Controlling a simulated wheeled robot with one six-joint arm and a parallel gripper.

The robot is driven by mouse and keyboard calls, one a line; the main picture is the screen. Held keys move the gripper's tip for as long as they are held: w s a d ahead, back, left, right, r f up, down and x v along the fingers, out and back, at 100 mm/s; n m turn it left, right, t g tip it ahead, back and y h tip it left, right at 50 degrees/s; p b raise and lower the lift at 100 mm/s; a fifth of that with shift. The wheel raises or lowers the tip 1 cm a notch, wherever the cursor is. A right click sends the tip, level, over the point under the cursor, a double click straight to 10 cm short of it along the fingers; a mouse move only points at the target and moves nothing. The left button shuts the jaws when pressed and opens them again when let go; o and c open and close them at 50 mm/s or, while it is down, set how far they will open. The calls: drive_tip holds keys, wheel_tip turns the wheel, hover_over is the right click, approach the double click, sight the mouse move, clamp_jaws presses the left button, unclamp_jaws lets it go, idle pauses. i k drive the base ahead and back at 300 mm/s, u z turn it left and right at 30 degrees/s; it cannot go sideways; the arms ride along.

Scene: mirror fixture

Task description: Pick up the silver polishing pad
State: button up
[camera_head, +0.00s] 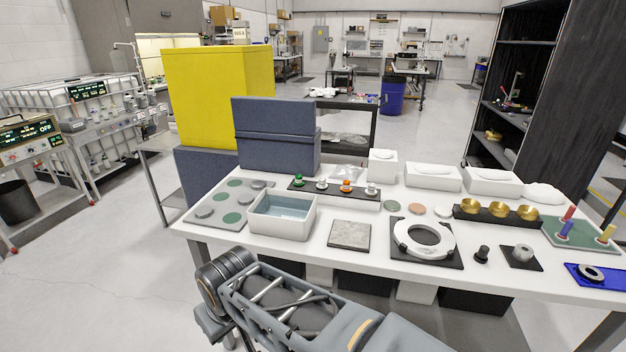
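Three small round flat discs lie in a row on the white table (300,256), behind the ring fixture. More grey discs (205,212) and green discs lie on a grey board (190,222) at the table's left. My arm's dark links cross the bottom of the view, in front of the table. My gripper's fingers cannot be seen.
A white ring fixture (402,226) stands in front of the discs. The black strip (470,216) carries brass cups (499,210). A water-filled tray (262,228), a grey square slab (349,235) and a black post (482,254) stand nearer. White boxes (433,178) line the back.

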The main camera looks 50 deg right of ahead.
sight(322, 185)
drive_tip(key=z, duration=0.45)
drive_tip(key=i, duration=0.9)
drive_tip(key=z, duration=1)
drive_tip(key=i, duration=0.35)
drive_tip(key=z, duration=0.2)
